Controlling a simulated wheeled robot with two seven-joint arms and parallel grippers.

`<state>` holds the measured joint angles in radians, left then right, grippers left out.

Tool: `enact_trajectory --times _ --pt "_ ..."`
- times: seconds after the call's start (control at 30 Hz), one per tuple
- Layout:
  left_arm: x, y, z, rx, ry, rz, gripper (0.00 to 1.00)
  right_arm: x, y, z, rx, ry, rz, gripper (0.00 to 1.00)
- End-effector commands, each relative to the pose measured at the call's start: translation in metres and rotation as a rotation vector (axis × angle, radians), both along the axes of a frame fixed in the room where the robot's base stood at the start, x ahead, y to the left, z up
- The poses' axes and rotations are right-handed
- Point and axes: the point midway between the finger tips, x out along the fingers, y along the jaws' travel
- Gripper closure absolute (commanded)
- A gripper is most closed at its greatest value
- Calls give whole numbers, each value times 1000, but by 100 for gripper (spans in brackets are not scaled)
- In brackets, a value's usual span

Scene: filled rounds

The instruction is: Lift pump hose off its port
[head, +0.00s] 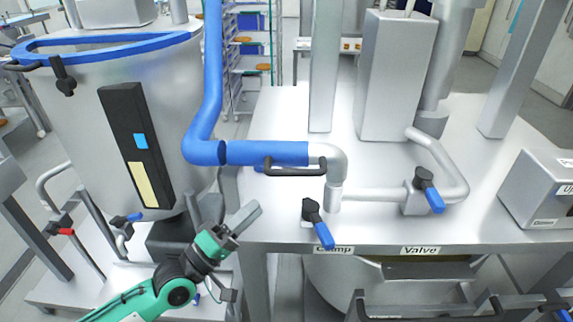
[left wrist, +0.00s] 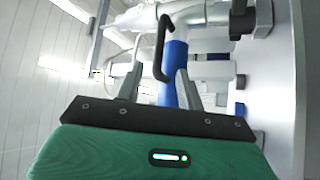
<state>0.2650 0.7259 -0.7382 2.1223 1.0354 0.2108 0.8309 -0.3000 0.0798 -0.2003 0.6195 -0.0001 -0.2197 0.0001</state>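The blue pump hose (head: 265,153) comes down from above, bends, and runs right to a steel elbow (head: 330,160) that sits on an upright port pipe (head: 334,199) on the steel table. A black handle (head: 295,171) is fixed at the hose end. The clamp lever (head: 318,224), black with a blue grip, stands in front of the port. My left gripper (head: 240,220) is below and left of the handle, apart from it. In the left wrist view its fingers (left wrist: 157,85) are spread and empty, with the handle (left wrist: 160,50) and hose (left wrist: 174,62) beyond them. My right gripper is not in view.
A blue-rimmed steel tank (head: 85,120) with a black panel stands at left. On the table (head: 290,115), a valve (head: 428,190) with a blue lever is right of the port, and a steel box (head: 540,190) sits at far right. Posts rise behind.

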Motion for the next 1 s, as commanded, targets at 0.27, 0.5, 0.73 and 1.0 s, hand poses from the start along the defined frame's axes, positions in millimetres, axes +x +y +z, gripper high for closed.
enact_trajectory --times 0.27,0.5,0.73,1.0 --pt "32 -36 26 -4 1 -1 62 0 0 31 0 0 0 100" --pt "61 -68 42 -1 1 0 62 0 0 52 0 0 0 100" --pt "76 -84 47 0 3 0 62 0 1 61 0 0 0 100" --pt "78 -87 46 0 3 -1 62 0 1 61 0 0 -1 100"
